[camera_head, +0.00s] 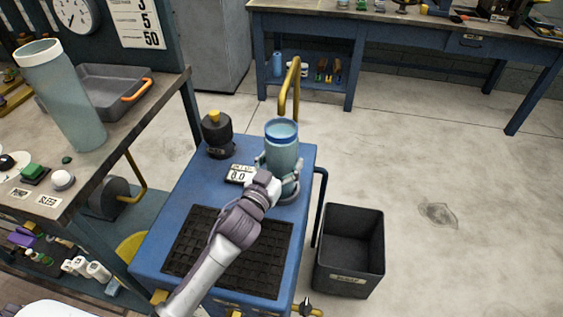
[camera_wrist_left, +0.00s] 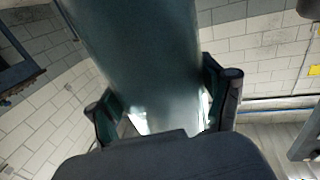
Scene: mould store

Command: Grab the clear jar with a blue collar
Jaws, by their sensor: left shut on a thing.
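The clear jar with a blue collar (camera_head: 282,155) is upright over the far right corner of the blue cart, its bluish wall see-through. My left gripper (camera_head: 278,172) is shut around its lower part. In the left wrist view the jar (camera_wrist_left: 145,55) fills the space between both fingers of the left gripper (camera_wrist_left: 165,110). I cannot tell whether the jar's base touches the cart. A taller clear jar with a white collar (camera_head: 68,100) stands on the workbench at left. My right gripper is not in view.
The blue cart (camera_head: 170,205) carries a black ribbed mat (camera_head: 210,255), a dark pot with a yellow knob (camera_head: 217,135) and a small display (camera_head: 240,174). A yellow post (camera_head: 291,90) rises behind the jar. A black bin (camera_head: 349,250) stands at right. Floor further right is clear.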

